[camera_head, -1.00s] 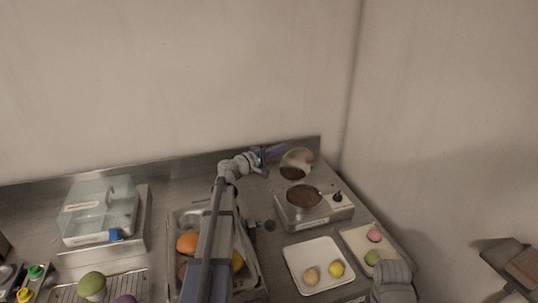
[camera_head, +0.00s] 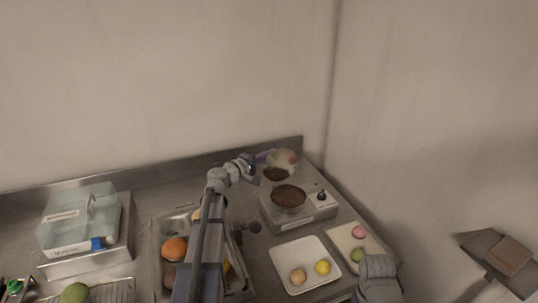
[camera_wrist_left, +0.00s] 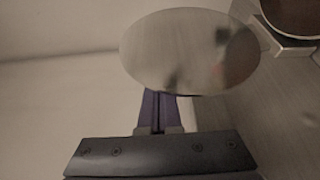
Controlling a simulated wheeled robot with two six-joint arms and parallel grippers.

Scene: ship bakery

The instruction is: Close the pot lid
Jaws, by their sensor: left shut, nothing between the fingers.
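The pot (camera_head: 288,197) sits on a small hot plate (camera_head: 315,211). Its dark inside shows; part of it is at the top right of the left wrist view (camera_wrist_left: 292,14). The round shiny lid (camera_head: 286,158) stands raised and tilted at the pot's back side, open. It fills the upper middle of the left wrist view (camera_wrist_left: 185,50). My left gripper (camera_head: 264,157) is shut and empty, just left of the lid. In the left wrist view its purple fingers (camera_wrist_left: 155,105) reach to the lid's lower edge; the tips look hidden behind it, contact unclear. My right gripper is not in view.
A white tray (camera_head: 281,257) with two round pieces and a board (camera_head: 339,239) with pink and green pieces lie in front. A metal tray of fruit (camera_head: 160,250) lies under my left arm. A clear box (camera_head: 80,220) stands left. The wall rises close behind the counter.

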